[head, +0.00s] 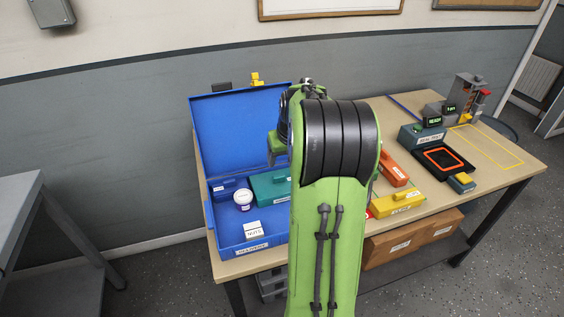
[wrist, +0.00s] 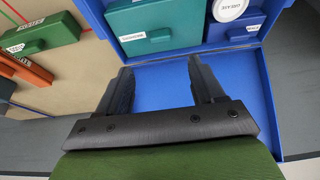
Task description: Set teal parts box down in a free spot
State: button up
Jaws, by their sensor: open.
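The teal parts box (head: 268,188) lies in the back row of the open blue case (head: 222,238), partly hidden behind my arm in the head view. In the wrist view the teal box (wrist: 160,20) lies flat beyond my fingertips, with a white label and a raised grip. My gripper (wrist: 160,66) is open and empty, apart from the box. Between its fingers shows a bare blue panel, seemingly the case's raised lid (head: 235,130). In the head view my fingers are hidden behind my arm.
In the case are a blue box (head: 226,187), a white jar (head: 243,198) and a white box labelled NUTS (head: 252,229). Right of it are an orange box (head: 394,170), a yellow box (head: 398,204) and a green box (wrist: 40,38). A yellow-outlined table area (head: 492,150) looks mostly bare.

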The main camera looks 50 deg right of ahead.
jog(key=s+a+r+n, duration=0.2)
jog(key=a+r, duration=0.2)
jog(key=a, duration=0.6)
jog(key=s+a+r+n, duration=0.15)
jog(key=a+r, duration=0.25)
jog(key=a, duration=0.6)
jog(key=s+a+f+n+t+y, duration=0.1)
jog(key=s+a+f+n+y, duration=0.1)
jog(key=s+a, duration=0.9)
jog(key=s, duration=0.3)
jog(key=shift+a+t, duration=0.2)
jog(key=shift+t, duration=0.1)
jog(key=shift+s+r, duration=0.1)
jog(key=shift+s, duration=0.05)
